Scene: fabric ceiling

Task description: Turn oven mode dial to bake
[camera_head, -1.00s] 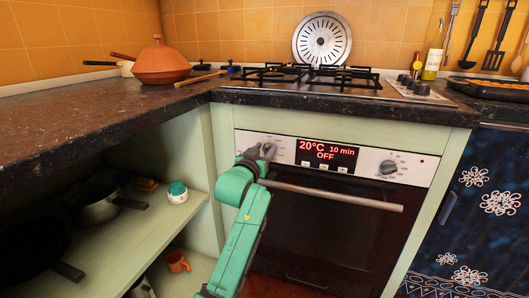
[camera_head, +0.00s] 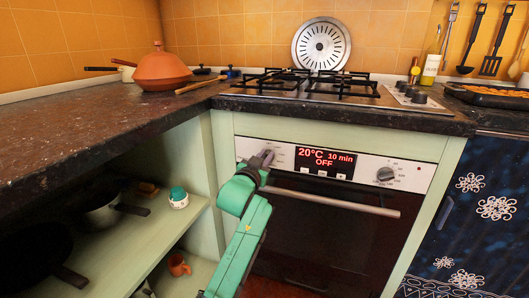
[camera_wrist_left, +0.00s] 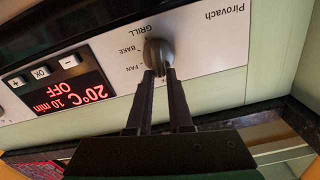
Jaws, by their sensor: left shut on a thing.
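The oven mode dial (camera_wrist_left: 158,55) is a rounded metallic knob on the white oven panel, shown upside down in the left wrist view. The labels GRILL, BAKE and FAN are printed beside it, and another label is mostly hidden by a finger. My left gripper (camera_wrist_left: 159,77) is shut on the dial, its two dark fingers on either side. The display (camera_head: 326,161) reads 20°C, 10 min, OFF. My right gripper is not in view.
A second knob (camera_head: 387,174) is on the panel's right. The oven door handle (camera_head: 340,204) runs just below the panel, close to my left arm. The counter edge (camera_head: 330,110) overhangs above. Open shelves (camera_head: 150,232) with pots are at the left.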

